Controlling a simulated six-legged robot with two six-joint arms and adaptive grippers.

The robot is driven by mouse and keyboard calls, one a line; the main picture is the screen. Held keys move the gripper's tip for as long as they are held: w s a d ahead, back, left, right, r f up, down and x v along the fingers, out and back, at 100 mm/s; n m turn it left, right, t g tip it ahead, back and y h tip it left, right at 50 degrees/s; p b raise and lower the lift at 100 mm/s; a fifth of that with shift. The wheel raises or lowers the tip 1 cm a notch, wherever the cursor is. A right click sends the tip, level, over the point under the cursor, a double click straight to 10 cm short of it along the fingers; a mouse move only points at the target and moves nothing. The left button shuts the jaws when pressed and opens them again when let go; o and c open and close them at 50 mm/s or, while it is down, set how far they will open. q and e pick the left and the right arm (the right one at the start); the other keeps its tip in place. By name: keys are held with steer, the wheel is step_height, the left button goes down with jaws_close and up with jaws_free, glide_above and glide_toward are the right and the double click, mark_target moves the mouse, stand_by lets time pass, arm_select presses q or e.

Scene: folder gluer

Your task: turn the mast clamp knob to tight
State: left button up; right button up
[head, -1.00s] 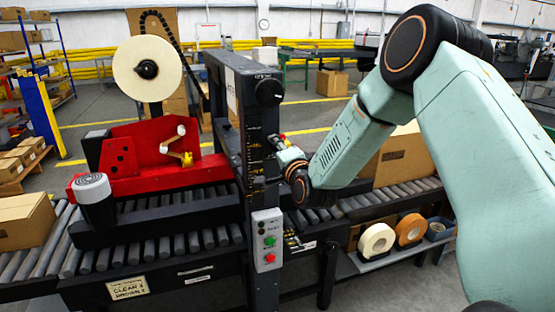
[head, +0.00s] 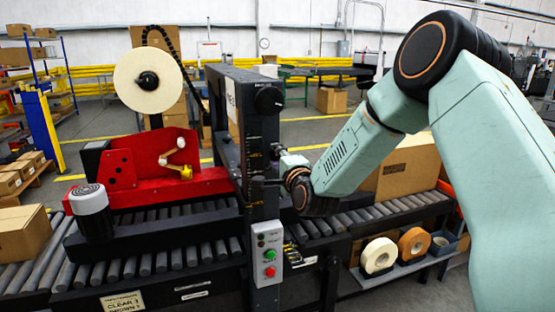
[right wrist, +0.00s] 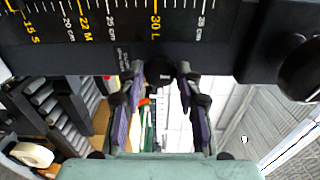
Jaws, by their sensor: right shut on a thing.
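The dark mast (head: 228,140) stands over the roller conveyor, with a scale on its face. In the right wrist view the scale (right wrist: 185,20) runs across the top, with S, M and L marks. A small black clamp knob (right wrist: 160,70) sits at the scale's lower edge, between my fingers. My right gripper (right wrist: 157,90) is shut on this knob, one finger on each side. In the head view my right gripper (head: 272,172) is at the mast's right face; its fingertips and the knob are hard to make out there. The knob's pointer is not readable. My left gripper is not in view.
A larger black knob (head: 269,100) is higher on the mast. A button box (head: 268,253) with green and red buttons hangs below my gripper. A red tape head (head: 150,165) is left of the mast. Cartons stand on the conveyor; tape rolls (head: 379,255) sit on a low shelf.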

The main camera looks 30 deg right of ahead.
steer(key=o, duration=1.2)
steer(key=shift+c, duration=0.2)
steer(key=v, duration=1.2)
